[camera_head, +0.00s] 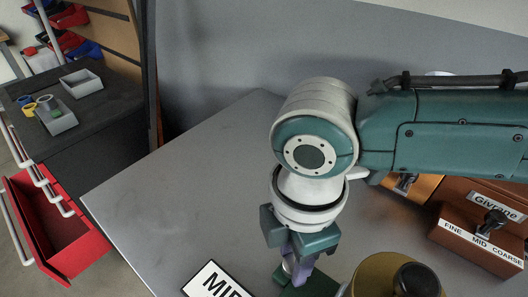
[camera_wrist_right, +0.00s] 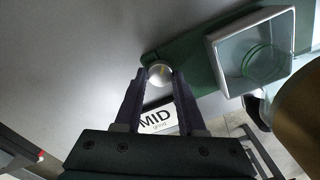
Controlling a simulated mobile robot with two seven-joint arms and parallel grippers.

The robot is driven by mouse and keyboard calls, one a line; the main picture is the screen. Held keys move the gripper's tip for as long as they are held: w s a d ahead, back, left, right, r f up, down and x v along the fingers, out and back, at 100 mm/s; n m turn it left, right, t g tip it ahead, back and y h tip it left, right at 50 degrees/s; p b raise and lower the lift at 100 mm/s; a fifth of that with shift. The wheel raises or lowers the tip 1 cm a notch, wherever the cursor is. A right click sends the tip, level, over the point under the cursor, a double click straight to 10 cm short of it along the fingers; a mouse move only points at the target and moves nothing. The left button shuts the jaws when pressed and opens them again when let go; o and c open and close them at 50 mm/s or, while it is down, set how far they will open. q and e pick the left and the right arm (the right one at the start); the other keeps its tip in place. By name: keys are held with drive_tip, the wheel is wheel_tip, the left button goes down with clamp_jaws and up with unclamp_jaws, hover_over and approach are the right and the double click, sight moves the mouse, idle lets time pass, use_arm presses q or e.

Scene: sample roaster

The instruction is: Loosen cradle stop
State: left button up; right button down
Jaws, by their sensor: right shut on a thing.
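My right gripper (camera_head: 295,266) reaches down from the teal arm over the grey worktop in the head view. In the right wrist view its two dark fingers (camera_wrist_right: 160,78) stand on either side of a round silver knob (camera_wrist_right: 160,71), which seems to be the cradle stop, and are shut on it. The knob sits at the end of a green base (camera_wrist_right: 190,48). A square pale cradle (camera_wrist_right: 218,68) with a clear glass cup (camera_wrist_right: 264,64) stands on that base. In the head view the green base (camera_head: 318,286) is partly hidden. My left gripper is not in view.
A MID card (camera_head: 215,283) lies close beside the gripper. A brass-coloured round part with a black knob (camera_head: 415,281) stands to its right. A brown FINE/MID/COARSE grinder box (camera_head: 470,240) is farther right. The worktop (camera_head: 190,170) to the left is clear.

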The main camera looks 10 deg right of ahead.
drive_tip(key=n, duration=0.4)
drive_tip(key=shift+r+n+p, duration=0.1)
drive_tip(key=shift+n+p, duration=0.2)
drive_tip(key=shift+p, duration=0.1)
drive_tip(key=n, duration=0.4)
drive_tip(key=shift+n, duration=0.3)
drive_tip(key=n, duration=0.5)
drive_tip(key=shift+s+n, duration=0.1)
drive_tip(key=shift+n, duration=0.2)
drive_tip(key=n, duration=0.4)
drive_tip(key=shift+n+b, duration=0.4)
drive_tip(key=c, duration=0.5)
unclamp_jaws()
drive_tip(key=shift+d, duration=0.15)
wheel_tip(320, 180, up, 10)
drive_tip(key=p, duration=0.1)
drive_tip(key=shift+p, duration=0.3)
